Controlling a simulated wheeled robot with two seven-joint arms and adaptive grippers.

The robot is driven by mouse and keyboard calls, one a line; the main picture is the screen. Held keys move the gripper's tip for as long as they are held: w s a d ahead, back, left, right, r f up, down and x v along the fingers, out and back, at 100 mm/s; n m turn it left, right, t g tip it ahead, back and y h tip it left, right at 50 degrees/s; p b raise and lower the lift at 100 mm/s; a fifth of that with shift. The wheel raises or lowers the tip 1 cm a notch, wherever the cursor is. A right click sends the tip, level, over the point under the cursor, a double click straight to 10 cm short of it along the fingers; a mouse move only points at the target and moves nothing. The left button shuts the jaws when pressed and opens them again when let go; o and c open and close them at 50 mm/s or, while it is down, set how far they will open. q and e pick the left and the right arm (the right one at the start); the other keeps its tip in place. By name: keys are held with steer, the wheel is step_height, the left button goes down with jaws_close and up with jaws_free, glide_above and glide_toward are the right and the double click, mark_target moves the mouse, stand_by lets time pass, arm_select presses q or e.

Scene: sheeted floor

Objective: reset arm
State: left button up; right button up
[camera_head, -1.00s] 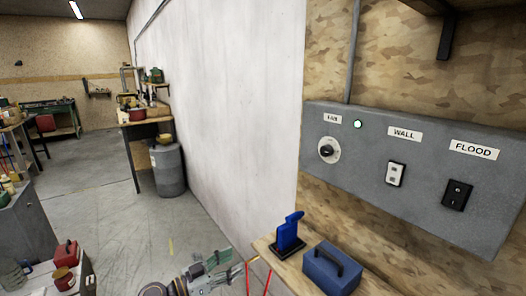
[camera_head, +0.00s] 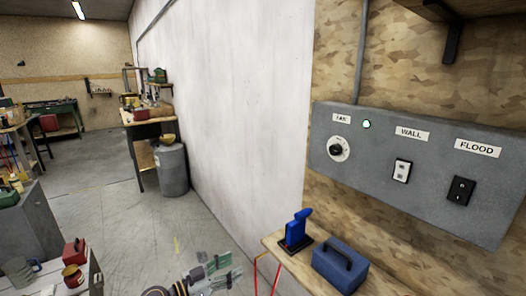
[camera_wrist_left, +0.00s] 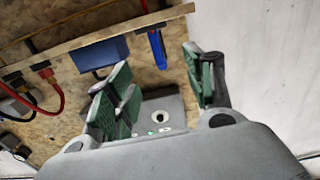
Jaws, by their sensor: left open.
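My left gripper (camera_head: 222,270) is at the bottom of the head view, in front of the white wall and left of the wooden shelf. It is open and empty; its two green-padded fingers stand apart in the left wrist view (camera_wrist_left: 160,92). A grey switch panel (camera_head: 418,165) is on the wooden wall at right, with a round knob (camera_head: 338,149), a lit green lamp (camera_head: 366,124), a WALL switch (camera_head: 401,171) and a FLOOD switch (camera_head: 459,190). The knob also shows between the fingers in the wrist view (camera_wrist_left: 160,116). My right gripper does not show.
A blue box (camera_head: 340,266) and a blue upright tool (camera_head: 297,231) stand on the shelf (camera_head: 273,243) below the panel. A grey barrel (camera_head: 172,170) stands by a bench. A low white cart (camera_head: 50,281) is at lower left. The floor between is open.

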arm_select(q)
steer(key=s+a+f+n+g+y+p, duration=0.1)
steer(key=a+f+n+y+p, duration=0.15)
steer(key=f, duration=0.65)
steer(key=s+a+f+n+y+p, duration=0.2)
steer(key=f+n+y+p, duration=0.15)
steer(key=f, duration=0.55)
steer(key=s+a+f+n+g+y+p, duration=0.1)
steer(key=s+a+f+g+y+p, duration=0.35)
steer(key=s+f, duration=0.7)
steer(key=s+a+f+g+y+p, duration=0.1)
steer(key=s+a+f+p, duration=0.1)
steer(key=s, duration=1)
steer(key=s+a+f+g+y+p, duration=0.1)
steer(key=s+f+p, duration=0.4)
steer(key=s, duration=0.7)
steer(key=s+a+f+n+g+y+p, duration=0.1)
steer(key=s+a+f+p, duration=0.3)
steer(key=s, duration=0.8)
steer(key=shift+s+g+p, duration=0.15)
steer(key=shift+g+p, duration=0.2)
steer(key=shift+p, duration=0.3)
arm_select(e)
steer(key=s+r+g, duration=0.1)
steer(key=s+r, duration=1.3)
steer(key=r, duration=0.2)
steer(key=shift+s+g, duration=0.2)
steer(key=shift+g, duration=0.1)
